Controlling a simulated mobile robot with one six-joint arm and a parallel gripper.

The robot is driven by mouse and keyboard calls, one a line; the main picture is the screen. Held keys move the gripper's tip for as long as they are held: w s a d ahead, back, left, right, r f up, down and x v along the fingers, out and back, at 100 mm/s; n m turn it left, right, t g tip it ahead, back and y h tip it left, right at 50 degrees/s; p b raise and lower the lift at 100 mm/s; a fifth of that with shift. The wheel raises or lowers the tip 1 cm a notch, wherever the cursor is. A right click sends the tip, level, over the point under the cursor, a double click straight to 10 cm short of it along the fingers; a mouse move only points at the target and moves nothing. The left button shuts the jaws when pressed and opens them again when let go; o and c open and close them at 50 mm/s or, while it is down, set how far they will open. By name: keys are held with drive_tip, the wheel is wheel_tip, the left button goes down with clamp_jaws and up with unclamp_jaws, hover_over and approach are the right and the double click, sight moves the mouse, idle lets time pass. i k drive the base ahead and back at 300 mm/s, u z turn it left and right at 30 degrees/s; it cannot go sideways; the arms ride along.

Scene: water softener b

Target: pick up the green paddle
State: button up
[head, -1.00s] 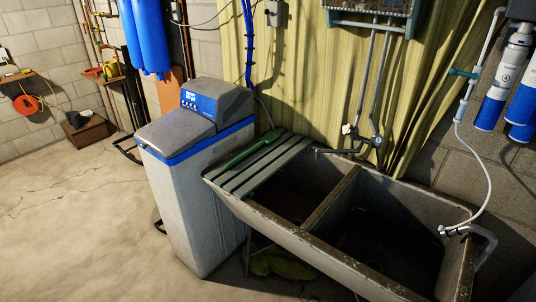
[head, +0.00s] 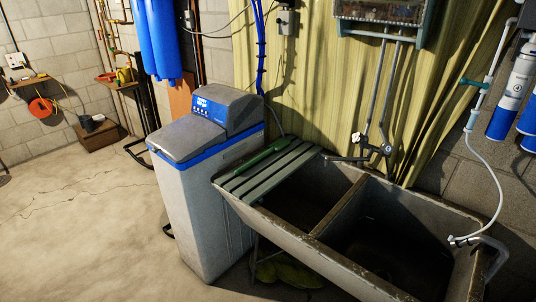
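A long dark green paddle (head: 262,157) lies on the grey-green slatted rack (head: 254,186) that spans the left end of the double sink. It lies along the back slats, its wider end towards the back wall and its thin end towards the front left. It looks unobstructed from above. My gripper is not in view.
The grey water softener (head: 203,215) with a blue trim stands close to the left of the sink. The concrete sink (head: 330,262) has two open basins, with a tap (head: 375,148) behind. A white hose (head: 497,190) hangs at the right. The floor (head: 80,225) at left is clear.

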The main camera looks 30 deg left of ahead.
sight(278, 145)
drive_tip(key=k, duration=1.3)
drive_tip(key=u, duration=0.45)
drive_tip(key=i, duration=0.7)
drive_tip(key=u, duration=0.7)
drive_tip(key=i, duration=0.55)
drive_tip(key=u, duration=0.75)
drive_tip(key=i, duration=0.45)
drive_tip(key=u, duration=0.8)
drive_tip(key=i, duration=0.45)
drive_tip(key=u, duration=0.3)
